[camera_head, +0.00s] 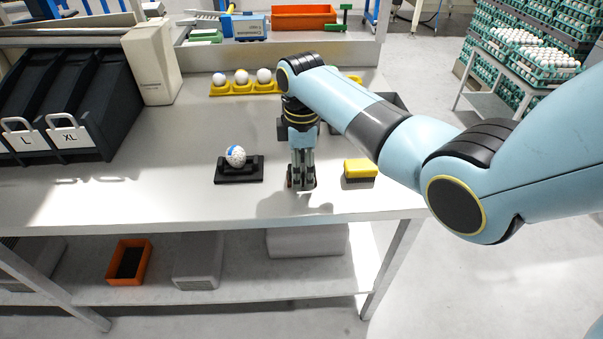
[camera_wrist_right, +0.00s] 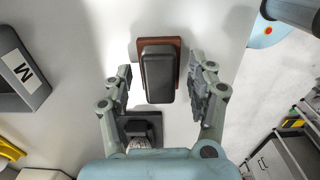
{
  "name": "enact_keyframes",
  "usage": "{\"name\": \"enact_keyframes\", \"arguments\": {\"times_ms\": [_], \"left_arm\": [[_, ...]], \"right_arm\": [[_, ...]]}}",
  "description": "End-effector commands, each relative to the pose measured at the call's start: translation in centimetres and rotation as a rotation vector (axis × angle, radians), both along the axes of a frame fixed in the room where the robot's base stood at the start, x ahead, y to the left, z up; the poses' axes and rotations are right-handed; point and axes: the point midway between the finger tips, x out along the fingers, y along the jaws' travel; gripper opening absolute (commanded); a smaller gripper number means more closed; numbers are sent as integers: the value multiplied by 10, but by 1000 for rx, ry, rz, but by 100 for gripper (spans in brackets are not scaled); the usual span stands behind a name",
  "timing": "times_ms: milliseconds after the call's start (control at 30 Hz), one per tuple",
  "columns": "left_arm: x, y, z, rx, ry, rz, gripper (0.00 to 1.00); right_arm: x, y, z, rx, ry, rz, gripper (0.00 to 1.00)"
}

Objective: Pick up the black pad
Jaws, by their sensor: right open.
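The black pad (camera_wrist_right: 158,75), a dark block on a reddish-brown base, lies on the table between the spread fingers of my right gripper (camera_wrist_right: 160,90) in the right wrist view. There is a gap on each side of it, so the gripper is open and not holding it. In the head view my right gripper (camera_head: 301,185) points down near the table's front edge and largely hides the pad. My left gripper is not in view.
A speckled egg (camera_head: 236,156) rests on a black stand (camera_head: 240,175) left of my gripper. A yellow-and-dark block (camera_head: 360,168) lies to the right. Yellow holders (camera_head: 240,88) with white eggs stand behind, and dark bins (camera_head: 75,95) at left. The front-left table is clear.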

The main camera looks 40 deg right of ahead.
Motion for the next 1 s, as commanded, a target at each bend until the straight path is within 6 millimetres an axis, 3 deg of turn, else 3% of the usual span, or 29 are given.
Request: {"name": "enact_keyframes", "arguments": {"times_ms": [67, 500, 833, 1000], "left_arm": [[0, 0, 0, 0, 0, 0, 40], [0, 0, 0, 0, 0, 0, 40], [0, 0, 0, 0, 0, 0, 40], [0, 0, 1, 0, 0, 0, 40]], "right_arm": [[0, 0, 0, 0, 0, 0, 58], [0, 0, 1, 0, 0, 0, 0], [0, 0, 4, 0, -1, 0, 0], [1, 0, 22, 0, -4, 0, 0]]}}
